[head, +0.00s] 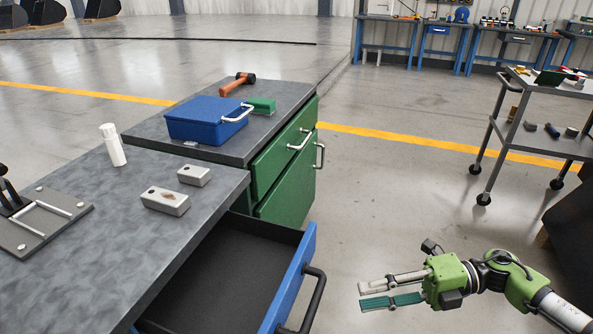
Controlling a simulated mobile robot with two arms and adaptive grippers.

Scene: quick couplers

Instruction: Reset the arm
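My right arm comes in from the lower right. Its green gripper (364,295) hangs over the bare floor, right of the open drawer, and points left. Its two fingers, one pale grey and one teal, are apart with a gap between them. Nothing shows between them, and they touch nothing. My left arm and gripper are not in view. No coupler can be made out clearly.
The workbench (90,235) holds a plate fixture (40,222), a white bottle (112,145) and two grey blocks (165,201). Its drawer (225,285) is open and looks empty. A blue box (207,119) and hammer (238,84) lie behind. A cart (540,136) stands right.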

